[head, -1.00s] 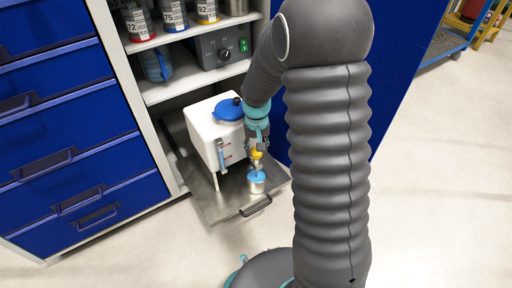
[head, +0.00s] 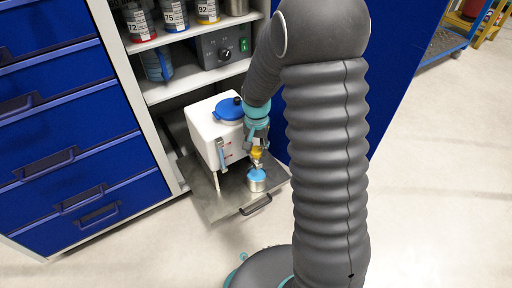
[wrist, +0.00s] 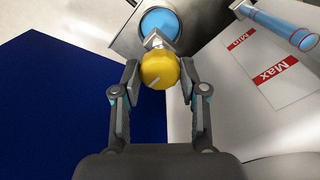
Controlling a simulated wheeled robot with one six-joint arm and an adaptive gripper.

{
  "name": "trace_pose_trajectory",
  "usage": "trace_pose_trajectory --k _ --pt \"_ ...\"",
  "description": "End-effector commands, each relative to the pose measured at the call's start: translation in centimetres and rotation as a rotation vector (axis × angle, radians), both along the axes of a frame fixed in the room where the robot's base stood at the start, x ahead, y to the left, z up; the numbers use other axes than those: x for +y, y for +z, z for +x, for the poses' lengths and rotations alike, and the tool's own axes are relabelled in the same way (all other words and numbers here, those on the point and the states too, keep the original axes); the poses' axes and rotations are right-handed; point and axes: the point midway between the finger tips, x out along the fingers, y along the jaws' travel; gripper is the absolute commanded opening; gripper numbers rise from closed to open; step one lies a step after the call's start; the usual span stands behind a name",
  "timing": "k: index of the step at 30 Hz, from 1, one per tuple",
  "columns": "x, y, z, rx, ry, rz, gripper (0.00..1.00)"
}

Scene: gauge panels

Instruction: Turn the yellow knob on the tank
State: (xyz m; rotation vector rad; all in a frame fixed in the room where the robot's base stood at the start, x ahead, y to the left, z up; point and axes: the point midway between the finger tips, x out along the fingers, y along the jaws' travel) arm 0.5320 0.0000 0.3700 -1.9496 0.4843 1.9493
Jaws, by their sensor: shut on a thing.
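The white tank (head: 211,126) with a blue lid (head: 229,109) stands on a pulled-out metal shelf. Its yellow knob (wrist: 159,69) sits between my fingertips in the wrist view, with a short pale line on its face. In the head view the knob (head: 257,153) is small and partly covered. My gripper (wrist: 160,72) is shut on the knob, one finger on each side. A metal cup (head: 257,184) stands below the knob, and blue shows at its top. In the wrist view the blue round (wrist: 160,23) lies just beyond the knob.
Red Min and Max marks (wrist: 275,70) and a blue-filled sight tube (wrist: 285,27) are on the tank. The metal shelf (head: 216,203) has a dark front handle (head: 256,205). Blue drawers (head: 75,150) stand at left. A grey control box (head: 222,46) is on the shelf above.

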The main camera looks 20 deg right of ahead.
Motion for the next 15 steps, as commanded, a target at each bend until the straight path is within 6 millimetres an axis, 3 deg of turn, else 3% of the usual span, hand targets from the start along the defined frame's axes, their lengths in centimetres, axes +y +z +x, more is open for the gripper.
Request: trace_pose_trajectory --k 5,6,8,15 --pt "-0.04 -0.06 -0.03 0.001 -0.002 0.000 0.08" --pt "-0.05 -0.05 -0.04 0.001 -0.002 0.000 0.50" --pt "-0.04 -0.05 -0.03 0.001 -0.002 0.000 0.65" --pt "0.02 -0.02 -0.02 0.000 0.000 0.000 0.68"
